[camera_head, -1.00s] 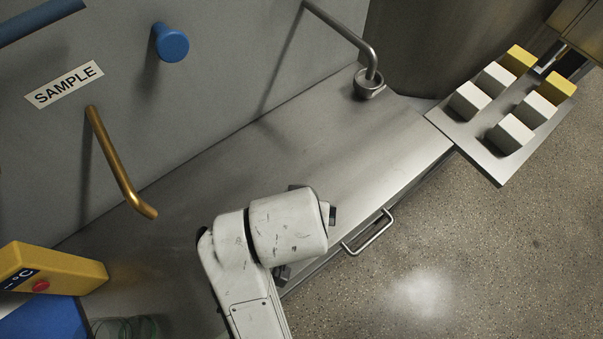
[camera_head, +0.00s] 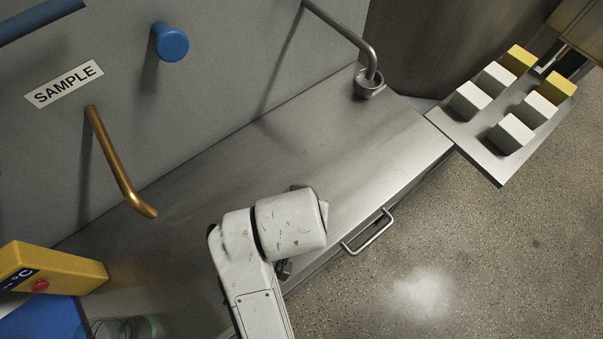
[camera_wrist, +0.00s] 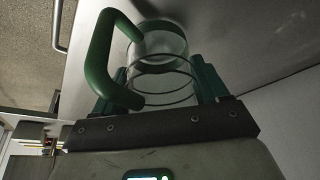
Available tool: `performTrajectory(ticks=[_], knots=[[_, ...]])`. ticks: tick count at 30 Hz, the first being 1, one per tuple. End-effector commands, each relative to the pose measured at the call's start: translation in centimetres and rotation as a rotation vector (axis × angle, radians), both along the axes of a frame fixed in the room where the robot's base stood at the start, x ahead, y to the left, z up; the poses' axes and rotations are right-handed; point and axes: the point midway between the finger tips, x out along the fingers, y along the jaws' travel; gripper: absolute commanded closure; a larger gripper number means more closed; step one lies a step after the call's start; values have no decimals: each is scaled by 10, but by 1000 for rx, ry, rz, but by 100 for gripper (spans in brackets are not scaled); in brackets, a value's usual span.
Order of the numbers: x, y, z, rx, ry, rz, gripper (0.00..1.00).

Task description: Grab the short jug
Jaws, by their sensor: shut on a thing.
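The short jug (camera_wrist: 172,48) shows in the wrist view as a clear glass body with dark rings and a thick green handle (camera_wrist: 97,62) on its left. My gripper (camera_wrist: 165,82) is shut on the jug, with its green fingers on either side of the glass. In the head view my white arm covers the gripper and the jug. I cannot tell from there how far the jug is above the counter (camera_head: 300,150).
Clear glassware (camera_head: 125,328) with green parts is cut off at the head view's lower left, beside a yellow box (camera_head: 60,272). A brass spout (camera_head: 120,165) and a steel faucet (camera_head: 345,35) overhang the counter. A tray (camera_head: 480,145) of white and yellow blocks stands right.

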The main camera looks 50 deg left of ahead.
Motion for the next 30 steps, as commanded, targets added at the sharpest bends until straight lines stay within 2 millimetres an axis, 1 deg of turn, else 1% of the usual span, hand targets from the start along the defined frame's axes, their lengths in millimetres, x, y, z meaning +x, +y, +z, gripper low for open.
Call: performTrajectory(ticks=[1, 4, 5, 13, 17, 20, 22, 26, 30], knots=[[0, 0, 0, 0, 0, 0, 53], [0, 0, 0, 0, 0, 0, 63], [0, 0, 1, 1, -1, 0, 64], [0, 0, 2, 2, -1, -1, 64], [1, 1, 9, 3, -2, -2, 64], [1, 1, 23, 6, -4, -2, 64], [2, 1, 35, 6, -4, -3, 64], [-23, 4, 61, 7, -4, 5, 64], [-50, 5, 98, 5, -3, 4, 64]])
